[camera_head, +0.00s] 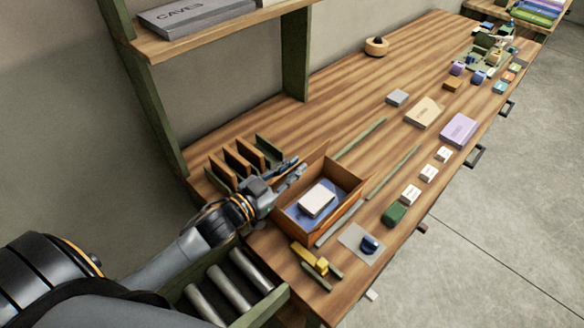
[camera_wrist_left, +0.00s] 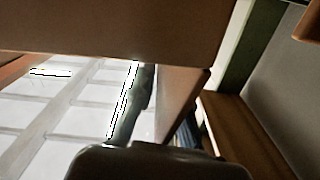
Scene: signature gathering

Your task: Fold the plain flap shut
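An open brown box (camera_head: 342,221) stands on the wooden bench, with a blue lining and a white block (camera_head: 317,200) inside. A raised brown flap (camera_head: 314,158) stands at its far left side; I cannot tell whether it is the plain one. My left gripper (camera_head: 297,169) is at the box's left edge beside this flap, its two fingers apart and nothing seen between them. In the left wrist view a brown panel (camera_wrist_left: 110,28) fills the top, very close, and a dark finger (camera_wrist_left: 133,105) shows below it. My right gripper is not in view.
An upright wooden rack (camera_head: 237,160) stands left of the box. Green rails (camera_head: 393,172) run along the bench beyond it. A grey mat with a blue stamp (camera_head: 369,244), a green block (camera_head: 394,214) and yellow pieces (camera_head: 309,257) lie in front. A shelf (camera_head: 215,32) overhangs the back left.

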